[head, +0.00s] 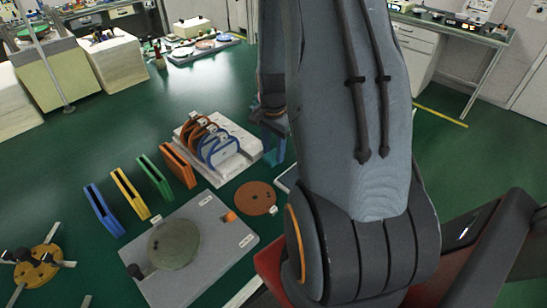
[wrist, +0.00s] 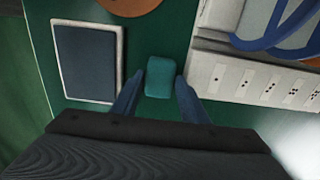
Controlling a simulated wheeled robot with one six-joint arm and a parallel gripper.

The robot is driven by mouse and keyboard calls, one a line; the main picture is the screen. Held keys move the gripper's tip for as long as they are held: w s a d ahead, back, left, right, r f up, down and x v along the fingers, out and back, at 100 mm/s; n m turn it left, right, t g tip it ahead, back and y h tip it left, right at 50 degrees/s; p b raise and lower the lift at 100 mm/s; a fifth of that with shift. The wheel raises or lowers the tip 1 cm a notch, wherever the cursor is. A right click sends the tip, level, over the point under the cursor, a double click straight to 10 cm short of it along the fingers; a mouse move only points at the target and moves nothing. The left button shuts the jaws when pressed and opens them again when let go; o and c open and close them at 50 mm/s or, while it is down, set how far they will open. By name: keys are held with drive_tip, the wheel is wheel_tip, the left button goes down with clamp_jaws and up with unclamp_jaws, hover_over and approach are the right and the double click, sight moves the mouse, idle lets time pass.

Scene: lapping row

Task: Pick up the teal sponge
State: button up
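The teal sponge (wrist: 160,77) is a small rounded block lying on the green surface in the wrist view. My gripper (wrist: 158,82) is open, with one blue finger on each side of the sponge. A narrow gap shows on the left of the sponge; on the right the finger is very close, and I cannot tell if it touches. In the head view my gripper (head: 273,143) is partly hidden behind my arm, and I cannot make out the sponge there.
A white-framed dark pad (wrist: 86,60) lies left of the sponge. A white rack (head: 240,152) holding blue and copper-coloured rings stands on its right, close by. A copper-coloured disc (head: 256,198) lies near. A grey plate (head: 215,257) bears a green disc (head: 174,244). Coloured upright holders stand in a row.

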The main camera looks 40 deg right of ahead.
sight(273, 154)
drive_tip(key=c, duration=0.7)
drive_tip(key=shift+r+b, duration=0.85)
drive_tip(key=shift+r, duration=4.15)
drive_tip(key=o, duration=0.4)
drive_tip(key=c, duration=0.3)
